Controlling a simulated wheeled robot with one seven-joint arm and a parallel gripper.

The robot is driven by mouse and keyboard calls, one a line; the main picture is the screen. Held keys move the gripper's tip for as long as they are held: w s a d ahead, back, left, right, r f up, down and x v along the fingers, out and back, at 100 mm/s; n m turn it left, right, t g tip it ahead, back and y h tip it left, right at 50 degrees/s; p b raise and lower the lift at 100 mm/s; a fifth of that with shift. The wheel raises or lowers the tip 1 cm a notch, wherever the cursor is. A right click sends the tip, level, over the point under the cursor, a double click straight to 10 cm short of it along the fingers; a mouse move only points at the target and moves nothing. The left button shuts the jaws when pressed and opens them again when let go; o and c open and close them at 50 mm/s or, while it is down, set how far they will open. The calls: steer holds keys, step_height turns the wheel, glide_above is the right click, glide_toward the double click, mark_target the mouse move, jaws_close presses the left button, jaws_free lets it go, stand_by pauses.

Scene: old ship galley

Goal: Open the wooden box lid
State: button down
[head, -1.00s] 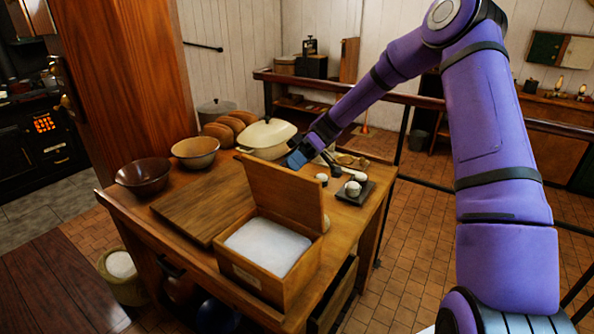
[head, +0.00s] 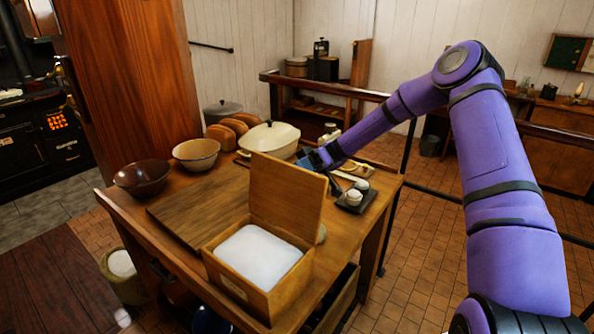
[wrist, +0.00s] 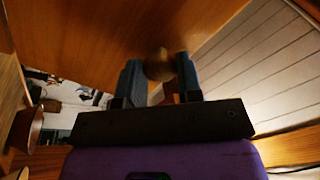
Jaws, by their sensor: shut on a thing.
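The wooden box (head: 235,281) stands at the near right corner of the wooden table, with white contents (head: 258,256) inside. Its lid (head: 285,195) is up, roughly upright and leaning slightly back from the opening. My gripper (wrist: 160,76) is behind the lid; in the head view its blue part shows past the lid's upper right edge, and its fingertips are hidden there. In the wrist view, the two blue fingers are shut on a round brown knob (wrist: 159,64) against the lid's wooden face (wrist: 95,38).
A cutting board (head: 190,210) lies left of the box, with two bowls (head: 143,176) (head: 196,153) behind it. A cream lidded pot (head: 270,138) and bread loaves (head: 228,130) stand at the back. A dark tray with small white pots (head: 354,196) is to the right.

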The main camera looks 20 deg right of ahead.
steer(key=c, duration=0.8)
jaws_free()
steer(key=v, duration=1)
steer(key=shift+w+d, duration=0.25)
steer(key=shift+d, duration=0.1)
steer(key=shift+d, duration=0.1)
